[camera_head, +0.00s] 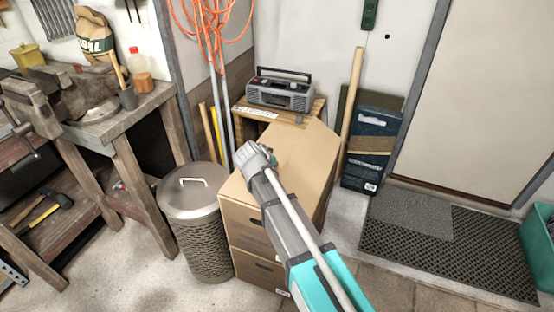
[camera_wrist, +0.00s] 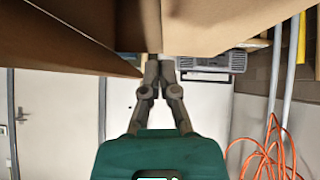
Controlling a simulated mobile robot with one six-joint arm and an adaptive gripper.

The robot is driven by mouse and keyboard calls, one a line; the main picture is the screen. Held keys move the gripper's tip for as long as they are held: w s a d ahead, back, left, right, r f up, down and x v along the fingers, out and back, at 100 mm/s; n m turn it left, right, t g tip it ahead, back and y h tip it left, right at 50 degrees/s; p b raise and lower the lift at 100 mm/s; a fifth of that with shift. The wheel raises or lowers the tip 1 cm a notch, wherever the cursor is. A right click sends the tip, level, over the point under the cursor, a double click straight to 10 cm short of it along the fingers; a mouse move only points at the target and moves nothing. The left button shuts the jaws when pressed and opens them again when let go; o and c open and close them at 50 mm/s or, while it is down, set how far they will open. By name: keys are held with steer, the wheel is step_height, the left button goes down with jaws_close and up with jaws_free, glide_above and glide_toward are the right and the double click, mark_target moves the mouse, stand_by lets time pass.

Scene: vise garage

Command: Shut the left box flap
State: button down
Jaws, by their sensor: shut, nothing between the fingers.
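A brown cardboard box (camera_head: 234,205) stands at the middle of the head view, with a broad tan panel (camera_head: 305,148) on its top side. My arm crosses in front of it, so I cannot clearly tell the left flap's edges or angle. My gripper (camera_head: 246,153) is at the box's upper left, with its fingertips hard to make out there. In the wrist view my gripper (camera_wrist: 165,60) is shut and empty, its fingertips together just below brown cardboard (camera_wrist: 205,25). I cannot tell whether they touch it. A narrower cardboard piece (camera_wrist: 70,48) slants at the left of that view.
A metal bin (camera_head: 195,210) stands close to the box's left. A radio (camera_head: 282,92) sits on a wooden stand behind it. A workbench (camera_head: 115,120) fills the left. Floor mats (camera_head: 450,245) lie right.

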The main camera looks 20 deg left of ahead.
steer(key=p+v, duration=0.3)
steer(key=v, duration=0.3)
steer(key=shift+d+p, duration=0.2)
steer(key=shift+p, duration=0.15)
steer(key=shift+g+h, duration=0.6)
steer(key=shift+g, duration=0.3)
steer(key=d, duration=0.4)
steer(key=w+d+f, duration=0.1)
steer(key=d, duration=0.2)
steer(key=w+d, duration=0.1)
steer(key=d, duration=0.3)
steer(key=shift+w+d+f, duration=0.2)
steer(key=shift+d+f, duration=0.1)
steer(key=shift+d, duration=0.05)
steer(key=s+d+f+g+y, duration=0.1)
steer(key=s+d+g, duration=0.15)
steer(key=d, duration=0.95)
steer(key=s+d+f+g, duration=0.15)
steer(key=s+d, duration=0.25)
steer(key=d, duration=0.8)
steer(key=s+d+f+g+y, duration=0.1)
steer(key=s+d+g, duration=0.2)
steer(key=d, duration=0.8)
step_height(320, 180, up, 17)
steer(key=p, duration=1.7)
steer(key=shift+w, duration=0.15)
steer(key=shift+d, duration=0.15)
